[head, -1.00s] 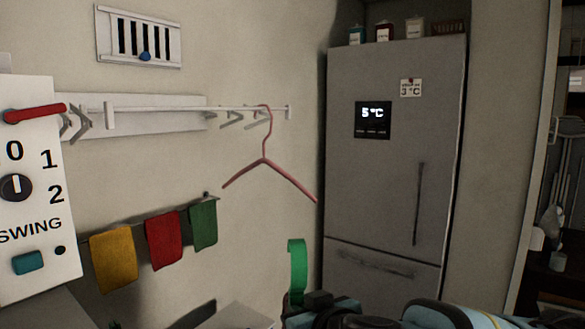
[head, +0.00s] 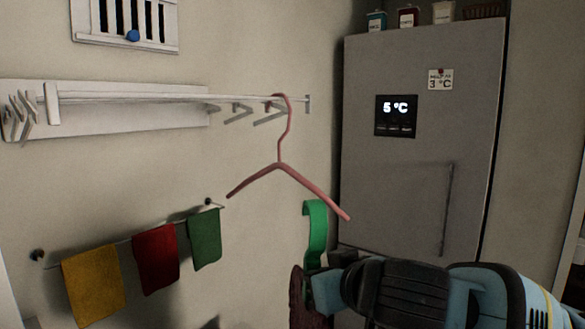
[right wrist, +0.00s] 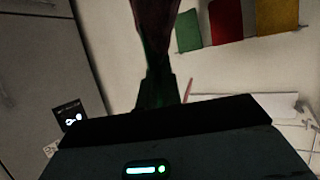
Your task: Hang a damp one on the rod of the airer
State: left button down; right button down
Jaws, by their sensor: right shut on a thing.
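The airer is a white wall rack whose rod (head: 170,96) runs across the upper left of the head view. A pink hanger (head: 281,165) hangs from the rod's right part. My right gripper (head: 318,284) is shut on a green hook-shaped thing (head: 316,226), whose curved top stands up below the hanger, apart from the rod. A dark red piece (head: 297,300) shows below the hook, partly hidden by the gripper. In the right wrist view a dark red and green shape (right wrist: 155,45) extends from the gripper. My left gripper is out of view.
Yellow (head: 93,285), red (head: 157,260) and green (head: 204,238) cloths hang on a lower wall rail. A grey fridge (head: 415,165) stands to the right. A barred vent (head: 125,24) is above the rack. Open space lies before the wall.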

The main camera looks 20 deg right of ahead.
jog(key=s+a+r+n+g+y, duration=0.2)
jog(key=s+r+n+y, duration=0.1)
jog(key=r, duration=0.4)
jog(key=s+a+r+n+g+y+b, duration=0.1)
jog(key=s+a+r+n+g+y, duration=0.1)
jog(key=r, duration=0.5)
jog(key=s+a+r+n+g+y, duration=0.2)
jog(key=s+a+r+n+y, duration=0.1)
jog(key=r, duration=0.4)
jog(key=shift+s+a+n+g+y+b, duration=0.35)
jog(key=shift+s+n+y, duration=0.15)
jog(key=shift+s+n, duration=0.6)
jog(key=shift+a+m, duration=0.1)
jog(key=shift+m, duration=0.2)
